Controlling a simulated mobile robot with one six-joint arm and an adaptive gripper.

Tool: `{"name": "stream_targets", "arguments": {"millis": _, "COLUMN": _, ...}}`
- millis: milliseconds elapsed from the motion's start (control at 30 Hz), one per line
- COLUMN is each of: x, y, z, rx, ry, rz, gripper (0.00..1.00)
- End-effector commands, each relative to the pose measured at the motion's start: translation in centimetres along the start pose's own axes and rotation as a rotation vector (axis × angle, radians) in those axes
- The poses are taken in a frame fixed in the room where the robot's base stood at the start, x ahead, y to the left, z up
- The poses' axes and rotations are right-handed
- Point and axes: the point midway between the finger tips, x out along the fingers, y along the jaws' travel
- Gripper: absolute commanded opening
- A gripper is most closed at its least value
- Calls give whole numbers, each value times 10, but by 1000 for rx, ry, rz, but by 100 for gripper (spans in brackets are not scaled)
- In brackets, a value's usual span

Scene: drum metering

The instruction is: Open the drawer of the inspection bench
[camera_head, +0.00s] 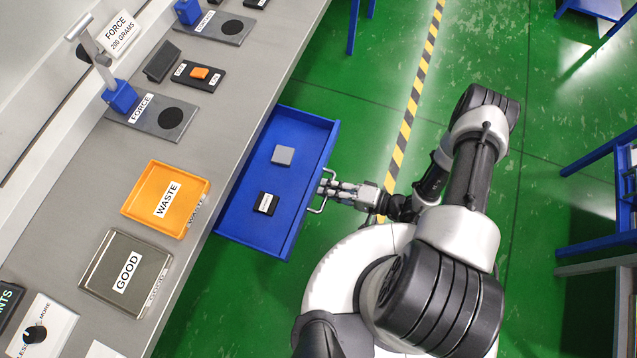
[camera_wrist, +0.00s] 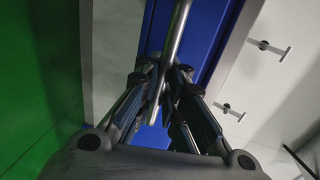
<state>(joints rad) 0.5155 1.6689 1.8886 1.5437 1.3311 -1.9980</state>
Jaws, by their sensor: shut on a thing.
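The blue drawer (camera_head: 255,222) of the inspection bench (camera_head: 218,128) is pulled out from the bench's front in the head view. A grey block (camera_head: 283,155) and a black labelled block (camera_head: 266,203) lie in it. A metal bar handle (camera_head: 320,206) is on its front. My gripper (camera_head: 329,190) is at the handle, shut on it. In the wrist view my gripper (camera_wrist: 162,85) has its fingers closed around the handle (camera_wrist: 178,35), with the blue drawer front (camera_wrist: 205,45) behind.
On the bench are an orange WASTE tray (camera_head: 133,199), a GOOD tray (camera_head: 90,281), an orange switch (camera_head: 199,73) and force gauges (camera_head: 165,117). A yellow-black floor stripe (camera_head: 420,75) runs past the drawer. Blue-legged furniture (camera_head: 598,153) stands at right.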

Motion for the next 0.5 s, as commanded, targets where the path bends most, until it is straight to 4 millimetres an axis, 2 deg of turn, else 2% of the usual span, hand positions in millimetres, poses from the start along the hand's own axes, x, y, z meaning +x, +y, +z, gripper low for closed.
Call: {"name": "stream_targets", "arguments": {"millis": 500, "x": -6, "y": -1, "z": -1, "rx": -2, "ry": 0, "rz": -6, "gripper": 0}}
